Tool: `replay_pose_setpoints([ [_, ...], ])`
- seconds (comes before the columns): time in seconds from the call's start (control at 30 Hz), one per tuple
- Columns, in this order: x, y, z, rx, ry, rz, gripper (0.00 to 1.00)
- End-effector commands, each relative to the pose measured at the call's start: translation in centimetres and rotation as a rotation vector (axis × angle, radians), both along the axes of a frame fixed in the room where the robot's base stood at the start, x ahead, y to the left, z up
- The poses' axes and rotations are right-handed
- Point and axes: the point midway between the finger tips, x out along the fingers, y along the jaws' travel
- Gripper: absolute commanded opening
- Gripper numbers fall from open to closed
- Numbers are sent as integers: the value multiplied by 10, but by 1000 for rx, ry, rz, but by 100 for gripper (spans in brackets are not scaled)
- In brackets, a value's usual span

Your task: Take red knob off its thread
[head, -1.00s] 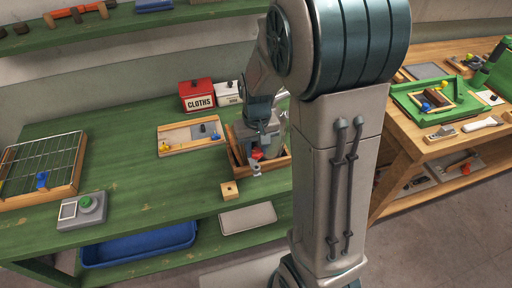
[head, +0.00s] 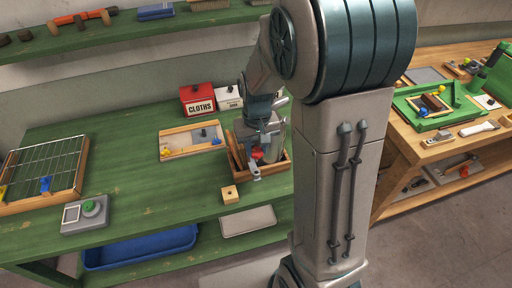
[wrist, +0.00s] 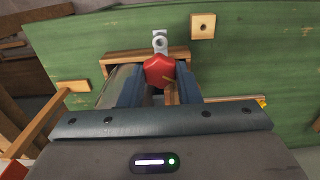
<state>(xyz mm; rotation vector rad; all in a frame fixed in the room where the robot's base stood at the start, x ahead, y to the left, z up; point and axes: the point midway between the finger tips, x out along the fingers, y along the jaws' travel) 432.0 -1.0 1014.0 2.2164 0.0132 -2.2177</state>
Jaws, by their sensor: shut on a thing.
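The red knob (wrist: 159,71) sits between the fingertips of my gripper (wrist: 160,88) in the wrist view, and the gripper is shut on it. In the head view the red knob (head: 257,154) shows small below my gripper (head: 259,148), over the wooden box (head: 284,167). A grey metal bracket with a hole (wrist: 159,41) stands just beyond the knob in the wrist view. The thread is hidden, so I cannot tell whether the knob is still on it.
A wooden block with a hole (head: 230,194) lies near the green bench's (head: 130,150) front edge. A wooden tray (head: 180,153), a red CLOTHS box (head: 197,99) and a white box (head: 228,96) stand behind. The left middle of the bench is clear.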

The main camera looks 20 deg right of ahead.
Motion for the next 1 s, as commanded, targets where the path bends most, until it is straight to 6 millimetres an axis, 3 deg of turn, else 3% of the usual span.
replay_pose_setpoints([
  [1.0,0,0,64,0,-1,1,12],
])
